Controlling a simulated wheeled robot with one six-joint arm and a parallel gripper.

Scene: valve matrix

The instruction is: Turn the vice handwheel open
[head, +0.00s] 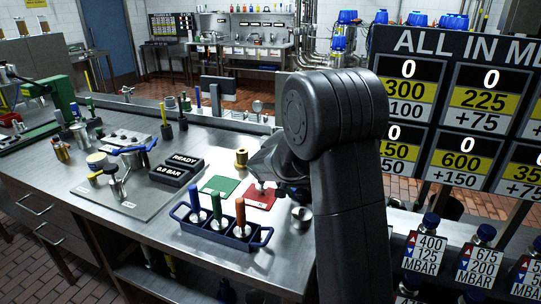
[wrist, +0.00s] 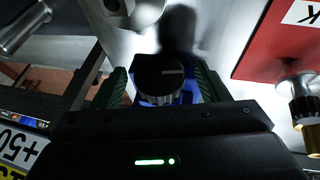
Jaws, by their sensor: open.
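My gripper (wrist: 162,85) is open in the wrist view, with a green-padded finger on each side. A round black knob (wrist: 158,78) with a white line on its face sits between the fingers, with a blue part (wrist: 188,92) behind it. I see narrow gaps beside the knob; contact is not clear. I cannot tell whether this knob is the vice handwheel. In the head view my gripper (head: 272,168) is over the bench near the red mat (head: 262,196), and my arm hides most of it. No vice handwheel is clearly identifiable there.
The steel bench (head: 150,227) holds a blue rack (head: 222,234) of coloured-handled tools, a green mat (head: 219,185), a brass spool (head: 241,157) and a plate (head: 110,200) with a blue-handled valve. A metal cylinder (head: 301,217) stands right of the red mat. A price-like number board (head: 460,95) stands at right.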

